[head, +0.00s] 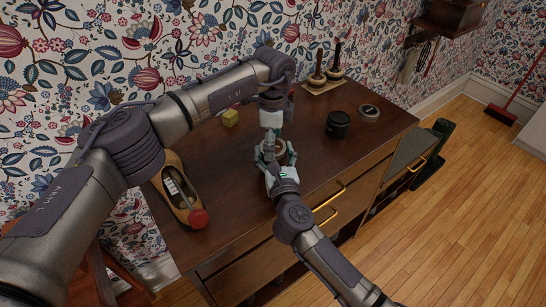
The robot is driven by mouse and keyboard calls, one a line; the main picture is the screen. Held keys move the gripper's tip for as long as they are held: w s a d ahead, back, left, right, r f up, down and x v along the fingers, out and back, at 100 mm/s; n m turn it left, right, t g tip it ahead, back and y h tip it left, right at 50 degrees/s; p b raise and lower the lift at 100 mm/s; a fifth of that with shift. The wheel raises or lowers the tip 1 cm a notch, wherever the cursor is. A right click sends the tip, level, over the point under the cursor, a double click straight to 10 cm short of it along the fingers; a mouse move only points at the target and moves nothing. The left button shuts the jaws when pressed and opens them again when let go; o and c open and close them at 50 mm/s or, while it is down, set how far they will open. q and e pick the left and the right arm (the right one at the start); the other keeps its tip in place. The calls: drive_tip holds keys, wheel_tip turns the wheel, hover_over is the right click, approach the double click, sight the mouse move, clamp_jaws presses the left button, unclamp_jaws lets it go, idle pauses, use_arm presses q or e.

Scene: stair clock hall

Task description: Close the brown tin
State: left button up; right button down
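A small round brownish thing with a pale rim, likely the brown tin (280,147), stands on the dark wooden cabinet top, mostly hidden by both my grippers. My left gripper (268,151) comes down over it from above. My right gripper (274,163) reaches it from the front, low over the cabinet top. Both grippers are at or very near it. The fingers overlap in the picture, so I cannot tell whether either is shut on it or where its lid is.
On the cabinet top (225,165) are a black round jar (338,125), a flat round disc (369,111), a yellow block (230,117), a wooden tool with a red knob (178,193) and a board with two upright dark-handled tools (325,80). The front edge has brass handles.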

use_arm(q)
drive_tip(key=c, duration=0.9)
drive_tip(key=o, duration=1.2)
drive_tip(key=shift+o, duration=0.2)
drive_tip(key=shift+r, duration=2.3)
drive_tip(key=shift+r, duration=1.75)
